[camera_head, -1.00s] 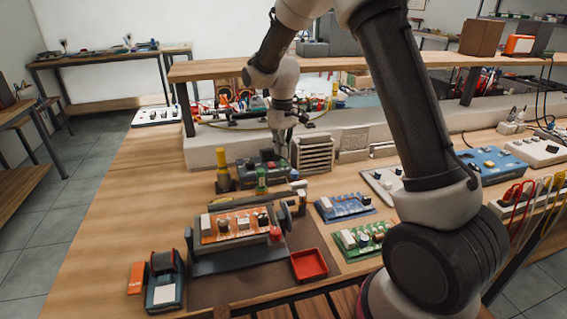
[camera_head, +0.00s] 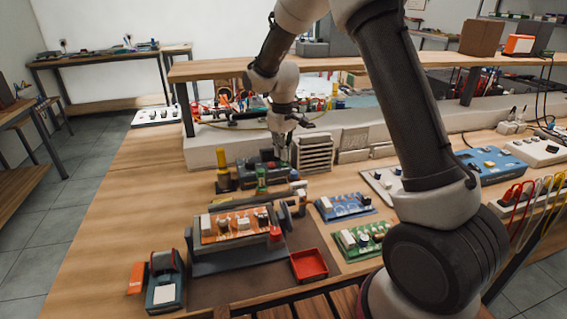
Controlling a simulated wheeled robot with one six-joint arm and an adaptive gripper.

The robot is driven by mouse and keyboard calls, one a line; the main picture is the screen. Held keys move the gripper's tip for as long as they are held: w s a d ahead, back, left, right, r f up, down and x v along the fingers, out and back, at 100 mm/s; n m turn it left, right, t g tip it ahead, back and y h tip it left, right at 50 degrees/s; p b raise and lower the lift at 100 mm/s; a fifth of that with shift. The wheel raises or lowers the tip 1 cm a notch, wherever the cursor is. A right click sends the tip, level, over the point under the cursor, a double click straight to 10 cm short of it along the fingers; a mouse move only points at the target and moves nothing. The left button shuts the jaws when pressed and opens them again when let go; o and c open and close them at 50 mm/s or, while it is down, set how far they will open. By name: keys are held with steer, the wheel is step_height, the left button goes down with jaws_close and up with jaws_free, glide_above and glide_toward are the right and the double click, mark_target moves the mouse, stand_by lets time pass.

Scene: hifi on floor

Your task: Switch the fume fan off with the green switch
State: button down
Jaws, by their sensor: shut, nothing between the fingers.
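A grey slatted box (camera_head: 317,154), which looks like the fume fan, stands at the back of the bench against the light ledge. My gripper (camera_head: 283,160) points down just left of this box, its fingers shut and empty. Its tips are close to the box's left side and the right end of a dark green unit (camera_head: 252,178); I cannot tell whether they touch anything. I cannot make out the green switch; it is too small or hidden by my gripper.
A yellow-topped bottle (camera_head: 222,166) and a small green-topped item (camera_head: 261,180) stand left of my gripper. In front are an orange circuit board in a holder (camera_head: 236,222), a red tray (camera_head: 309,264) and a blue board (camera_head: 344,206). A shelf (camera_head: 350,66) spans above the bench back.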

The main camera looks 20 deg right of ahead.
steer(key=shift+f, duration=0.6)
stand_by(0.3)
steer(key=shift+r, duration=3.5)
steer(key=shift+m+g, duration=0.5)
steer(key=s, duration=0.1)
steer(key=s+f, duration=0.1)
steer(key=s+d, duration=0.1)
steer(key=shift+s+f, duration=0.3)
steer(key=shift+f, duration=0.1)
steer(key=s+d+r+m+t, duration=0.1)
steer(key=s+d+r, duration=0.3)
steer(key=s, duration=0.6)
steer(key=s+d+r+m+t, duration=0.2)
steer(key=s+d+r, duration=0.3)
steer(key=s, duration=0.5)
steer(key=s+d+r+m+t, duration=0.2)
steer(key=s+d+r, duration=0.3)
steer(key=s, duration=0.5)
steer(key=shift+v, duration=1.1)
